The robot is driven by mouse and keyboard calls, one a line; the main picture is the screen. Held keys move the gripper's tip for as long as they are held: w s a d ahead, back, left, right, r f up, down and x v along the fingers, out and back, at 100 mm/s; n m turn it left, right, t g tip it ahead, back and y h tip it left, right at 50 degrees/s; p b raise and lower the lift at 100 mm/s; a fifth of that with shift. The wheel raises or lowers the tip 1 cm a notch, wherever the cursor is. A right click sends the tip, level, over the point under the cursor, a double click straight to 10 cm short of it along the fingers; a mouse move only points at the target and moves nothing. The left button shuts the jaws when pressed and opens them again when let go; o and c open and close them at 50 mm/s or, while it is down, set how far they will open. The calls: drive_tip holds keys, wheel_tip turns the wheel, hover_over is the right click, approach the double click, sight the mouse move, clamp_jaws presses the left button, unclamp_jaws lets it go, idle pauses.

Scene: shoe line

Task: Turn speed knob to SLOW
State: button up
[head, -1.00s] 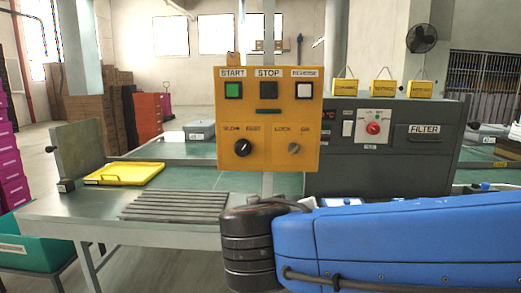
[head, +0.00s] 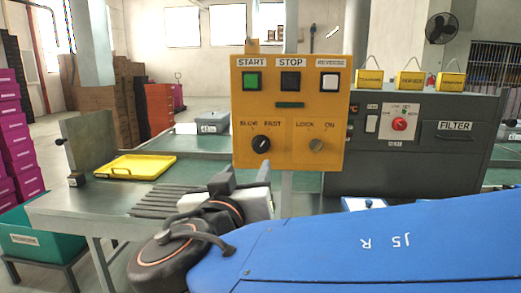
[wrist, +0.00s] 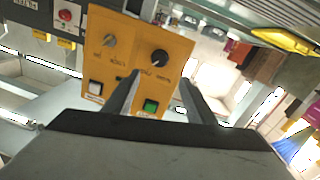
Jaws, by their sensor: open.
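The yellow control panel (head: 290,105) stands upright on a post behind the near table. Its black speed knob (head: 261,144) sits lower left, under the words SLOW and FAST. The pale mark on it seems to point up and right, toward FAST. My gripper (head: 245,175) is below the knob in the head view, open and apart from the panel. In the wrist view the panel appears turned over, and the black knob (wrist: 159,58) shows just beyond and between the tips of my open fingers (wrist: 160,78). Nothing is between the fingers.
A grey LOCK/ON knob (head: 316,145) is right of the speed knob. Green START (head: 252,81), black STOP (head: 290,82) and white REVERSE (head: 330,82) buttons are above. A yellow tray (head: 136,167) lies left on the table. A dark FILTER machine (head: 450,155) stands behind, right.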

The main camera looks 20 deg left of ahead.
sight(259, 148)
drive_tip(key=w, duration=0.5)
drive_tip(key=w+a, duration=0.1)
drive_tip(key=w, duration=0.3)
drive_tip(key=w+a, duration=0.1)
drive_tip(key=w, duration=0.4)
drive_tip(key=shift+w+a, duration=0.2)
drive_tip(key=shift+w, duration=0.15)
drive_tip(key=c, duration=1)
